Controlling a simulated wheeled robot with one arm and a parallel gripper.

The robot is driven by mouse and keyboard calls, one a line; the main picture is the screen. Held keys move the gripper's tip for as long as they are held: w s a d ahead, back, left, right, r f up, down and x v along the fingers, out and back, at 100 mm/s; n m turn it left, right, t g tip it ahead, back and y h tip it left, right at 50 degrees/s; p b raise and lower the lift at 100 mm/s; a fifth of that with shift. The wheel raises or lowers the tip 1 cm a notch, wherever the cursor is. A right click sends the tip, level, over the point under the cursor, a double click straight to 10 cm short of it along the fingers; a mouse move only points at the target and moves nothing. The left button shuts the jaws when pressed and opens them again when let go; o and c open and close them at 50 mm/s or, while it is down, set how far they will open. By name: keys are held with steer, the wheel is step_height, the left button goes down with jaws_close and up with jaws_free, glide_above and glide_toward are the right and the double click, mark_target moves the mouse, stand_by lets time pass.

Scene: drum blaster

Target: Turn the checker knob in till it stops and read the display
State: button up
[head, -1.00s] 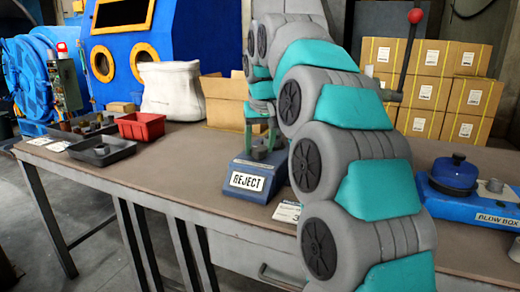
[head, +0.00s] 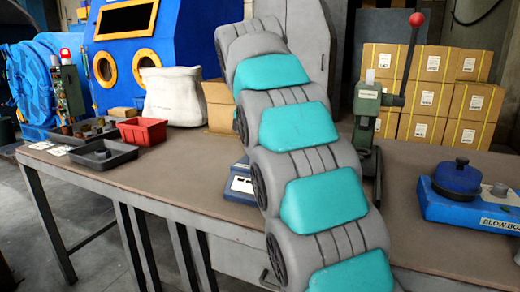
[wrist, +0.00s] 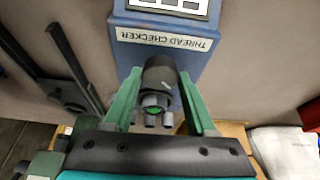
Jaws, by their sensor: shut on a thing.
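The thread checker (wrist: 165,52) is a blue box at the top of the wrist view. Its white label reads "THREAD CHECKER", upside down in the picture. A panel with pale windows (wrist: 175,4) is cut off by the top edge, so I cannot read the display. A dark round knob (wrist: 158,76) with a green end faces the wrist camera in front of the box. My gripper (wrist: 157,92) has its green fingers on both sides of the knob, shut on it. In the head view my arm hides the gripper and most of a blue box (head: 238,190) on the bench.
In the head view, a green lever press (head: 366,115) and a blue blow box (head: 475,207) stand to the right. A red bin (head: 143,131) and a dark tray (head: 103,153) lie to the left. The bench (head: 175,190) is clear between.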

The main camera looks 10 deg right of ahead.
stand_by(0.3)
steer(key=o, duration=1.4)
steer(key=shift+c, duration=0.2)
steer(key=shift+r, duration=0.1)
steer(key=shift+v, duration=0.75)
steer(key=p+v, duration=0.4)
steer(key=v, duration=0.2)
steer(key=shift+s+a, duration=0.1)
